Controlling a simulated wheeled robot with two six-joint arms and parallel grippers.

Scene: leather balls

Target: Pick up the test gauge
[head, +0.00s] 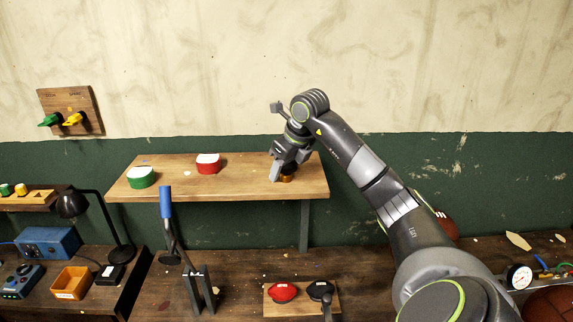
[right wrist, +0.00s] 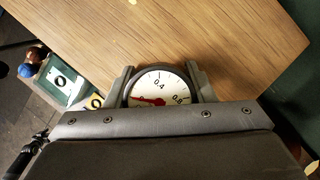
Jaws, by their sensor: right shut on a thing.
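The test gauge (right wrist: 152,86) has a round white dial with a red needle and black figures. It sits between the two fingers of my right gripper (right wrist: 160,82) in the right wrist view, and the lower dial is hidden by the gripper body. In the head view my right gripper (head: 279,172) reaches down to the right part of the wooden shelf (head: 240,187). A small brass-coloured part (head: 287,178) shows beside its fingers, low over the shelf; I cannot tell whether it touches the board. My left gripper is not in view.
A green round item (head: 141,177) and a red one (head: 208,163) with white tops stand left on the shelf. A blue-handled lever (head: 166,203) rises in front of it. A second dial gauge (head: 519,277) is at far right.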

